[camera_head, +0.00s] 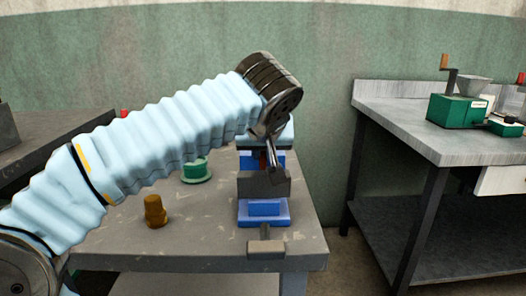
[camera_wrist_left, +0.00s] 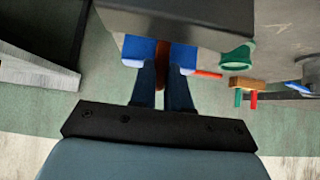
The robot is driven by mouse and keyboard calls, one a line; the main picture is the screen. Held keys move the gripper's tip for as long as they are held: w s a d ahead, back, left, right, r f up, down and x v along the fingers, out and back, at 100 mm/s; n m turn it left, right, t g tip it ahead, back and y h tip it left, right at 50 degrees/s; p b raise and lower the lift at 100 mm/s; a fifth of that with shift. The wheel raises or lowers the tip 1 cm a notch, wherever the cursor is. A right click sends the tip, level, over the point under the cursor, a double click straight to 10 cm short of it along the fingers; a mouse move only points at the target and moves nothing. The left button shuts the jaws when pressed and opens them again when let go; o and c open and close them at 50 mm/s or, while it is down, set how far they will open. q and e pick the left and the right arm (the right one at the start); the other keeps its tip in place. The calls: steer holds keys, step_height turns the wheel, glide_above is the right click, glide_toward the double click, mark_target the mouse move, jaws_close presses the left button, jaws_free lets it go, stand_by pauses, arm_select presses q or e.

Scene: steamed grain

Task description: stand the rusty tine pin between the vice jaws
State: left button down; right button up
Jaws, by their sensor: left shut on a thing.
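My left gripper (camera_head: 272,163) points down over the vice in the head view. The vice has a blue base (camera_head: 263,219) and a grey front jaw (camera_head: 262,186), and stands near the bench's right side. In the left wrist view, the gripper's two dark fingers (camera_wrist_left: 162,90) are shut on the rusty tine pin (camera_wrist_left: 163,60), a brown upright strip between them. Blue vice parts (camera_wrist_left: 138,50) show on both sides of the pin, and a grey jaw block (camera_wrist_left: 190,22) is close by. The pin's lower end is hidden, so I cannot tell whether it touches the vice. My right gripper is out of view.
On the worn grey bench (camera_head: 205,240) stand an amber knobbed piece (camera_head: 155,211) and a green flanged piece (camera_head: 196,171), left of the vice. A second bench (camera_head: 440,148) at right carries a green cranked machine (camera_head: 455,109). The front left of the bench is clear.

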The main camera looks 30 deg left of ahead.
arm_select(q)
steer(key=c, duration=1.1)
jaws_free()
steer(key=shift+s+d+r, duration=0.1)
steer(key=shift+r, duration=0.1)
steer(key=p+v, duration=0.1)
steer(key=v, duration=1)
steer(key=shift+s+d+r+p, duration=0.1)
steer(key=shift+s+r+p, duration=0.15)
steer(key=shift+p, duration=0.15)
